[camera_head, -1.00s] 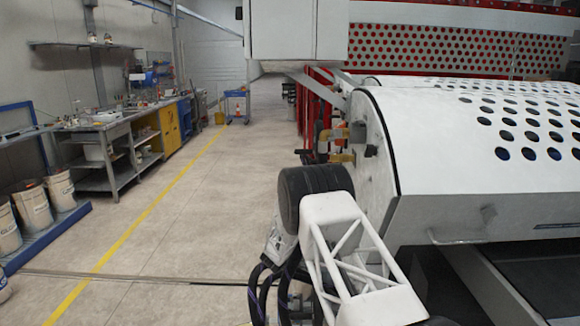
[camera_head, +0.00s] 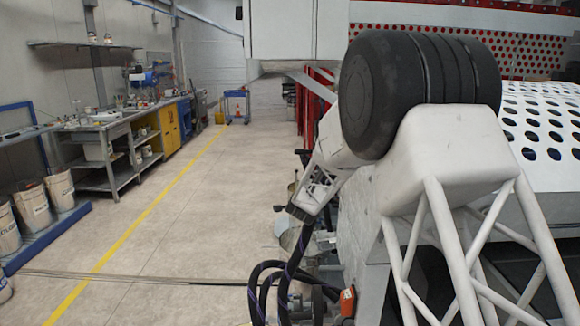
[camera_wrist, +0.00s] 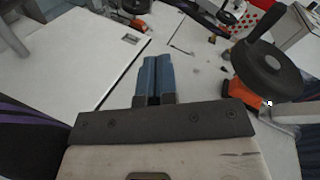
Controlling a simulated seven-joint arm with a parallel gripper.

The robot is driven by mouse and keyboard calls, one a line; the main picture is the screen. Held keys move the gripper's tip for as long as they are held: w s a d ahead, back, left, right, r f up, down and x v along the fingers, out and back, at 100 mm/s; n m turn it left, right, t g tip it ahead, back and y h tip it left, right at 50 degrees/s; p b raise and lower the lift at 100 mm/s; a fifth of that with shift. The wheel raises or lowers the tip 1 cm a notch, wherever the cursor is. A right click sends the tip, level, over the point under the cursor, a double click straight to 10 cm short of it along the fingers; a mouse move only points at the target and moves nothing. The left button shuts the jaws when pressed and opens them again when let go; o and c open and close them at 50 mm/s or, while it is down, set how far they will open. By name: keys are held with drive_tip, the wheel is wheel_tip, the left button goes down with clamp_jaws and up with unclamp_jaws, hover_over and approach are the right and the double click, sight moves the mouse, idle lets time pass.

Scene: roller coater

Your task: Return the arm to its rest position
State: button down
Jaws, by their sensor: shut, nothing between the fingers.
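My gripper (camera_wrist: 157,62) shows in the wrist view with its two blue fingers side by side and touching, nothing between them. It hangs over the grey floor and machine parts, apart from them. In the head view my white arm with its black joint fills the right middle, in front of the machine. The gripper's fingers cannot be made out in the head view.
The white coater (camera_head: 545,130) with its perforated cover stands at the right. A dark round handwheel (camera_wrist: 272,68) and an orange part (camera_wrist: 240,94) lie right of my fingers. A white panel (camera_wrist: 75,55) is at left. The aisle floor (camera_head: 190,235) is clear.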

drive_tip(key=s+d+r+n+g+y, duration=0.1)
drive_tip(key=s+d+r+n+g, duration=0.2)
drive_tip(key=s, duration=0.6)
drive_tip(key=s+r+n+y, duration=0.15)
drive_tip(key=s+r, duration=0.35)
drive_tip(key=s, duration=0.5)
drive_tip(key=s+d+r+n+g+y, duration=0.15)
drive_tip(key=s+r+n, duration=0.3)
drive_tip(key=s, duration=0.45)
drive_tip(key=s+d+f+n+g+h, duration=0.1)
drive_tip(key=s+d+n+g, duration=0.1)
drive_tip(key=s, duration=1.7)
drive_tip(key=s+d+f+n+g+h, duration=0.1)
drive_tip(key=s+d+n+g, duration=0.2)
drive_tip(key=s, duration=1.6)
drive_tip(key=d+g, duration=0.1)
drive_tip(key=d, duration=0.1)
drive_tip(key=shift+s+d+f+h, duration=0.15)
drive_tip(key=shift+d+h, duration=0.25)
drive_tip(key=shift+g, duration=0.25)
